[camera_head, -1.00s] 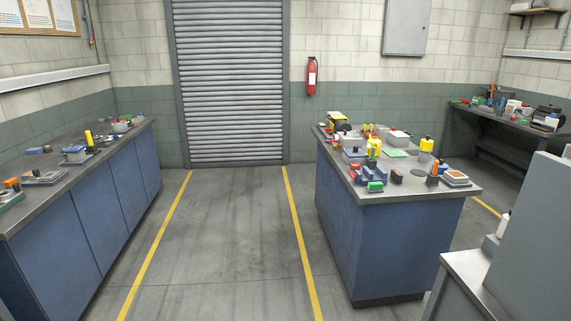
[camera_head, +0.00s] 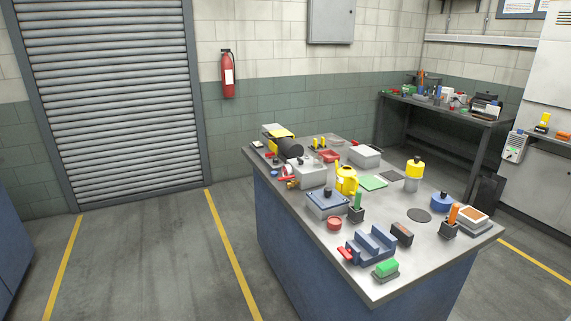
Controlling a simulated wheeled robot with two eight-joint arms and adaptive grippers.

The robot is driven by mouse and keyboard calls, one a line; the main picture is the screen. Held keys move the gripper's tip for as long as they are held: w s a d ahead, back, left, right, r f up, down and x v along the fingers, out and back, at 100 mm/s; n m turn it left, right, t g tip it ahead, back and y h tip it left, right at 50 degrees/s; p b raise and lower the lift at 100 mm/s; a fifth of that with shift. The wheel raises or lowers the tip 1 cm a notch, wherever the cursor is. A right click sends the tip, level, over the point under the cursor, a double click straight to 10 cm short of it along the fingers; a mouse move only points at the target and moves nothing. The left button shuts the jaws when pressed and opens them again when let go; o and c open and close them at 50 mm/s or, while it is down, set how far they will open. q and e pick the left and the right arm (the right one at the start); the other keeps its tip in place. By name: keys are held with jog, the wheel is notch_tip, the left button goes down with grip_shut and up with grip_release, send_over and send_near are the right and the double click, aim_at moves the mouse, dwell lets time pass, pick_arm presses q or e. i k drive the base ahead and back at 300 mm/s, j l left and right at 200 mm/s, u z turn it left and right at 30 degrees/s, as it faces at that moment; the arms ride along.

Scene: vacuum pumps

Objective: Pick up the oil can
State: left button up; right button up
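A yellow oil can (camera_head: 346,181) with a handle and spout stands upright among other items near the middle of the island workbench (camera_head: 405,272). A second yellow-topped container (camera_head: 414,168) with a grey lower part stands farther right on the same bench; I cannot tell exactly what it is. Neither of my grippers shows in the head view.
A blue cradle (camera_head: 371,246) sits near the front edge. Floor left of the bench is clear.

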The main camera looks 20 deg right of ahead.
aim_at(347, 183)
jog(key=i+j+z, duration=0.15)
jog(key=i+z, duration=0.3)
jog(key=i, duration=0.15)
jog(key=i+j+z, duration=0.4)
jog(key=i, duration=0.2)
jog(key=i+j+z, duration=0.45)
jog(key=i, duration=0.1)
